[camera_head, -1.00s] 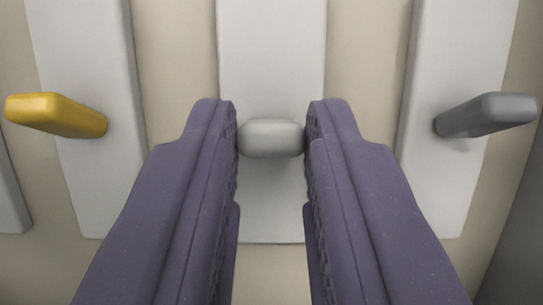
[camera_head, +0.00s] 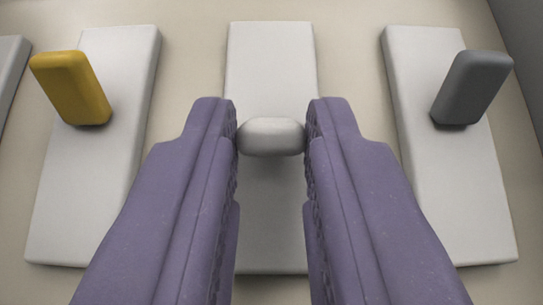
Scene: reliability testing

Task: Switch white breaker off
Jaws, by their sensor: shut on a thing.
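The white breaker lever (camera_head: 271,136) stands out from its pale plate (camera_head: 270,70) in the middle of the view. My gripper (camera_head: 271,137) has its two purple fingers shut on this lever, one finger on each side. I see the lever nearly end-on, so its tilt is hard to tell. The lower part of its plate shows between the fingers.
A yellow lever (camera_head: 72,88) on its own pale plate (camera_head: 85,200) is to the left. A grey lever (camera_head: 472,88) on another plate (camera_head: 465,200) is to the right. Part of a further plate (camera_head: 10,75) shows at the left edge. A dark grey side surface (camera_head: 522,60) is at the upper right.

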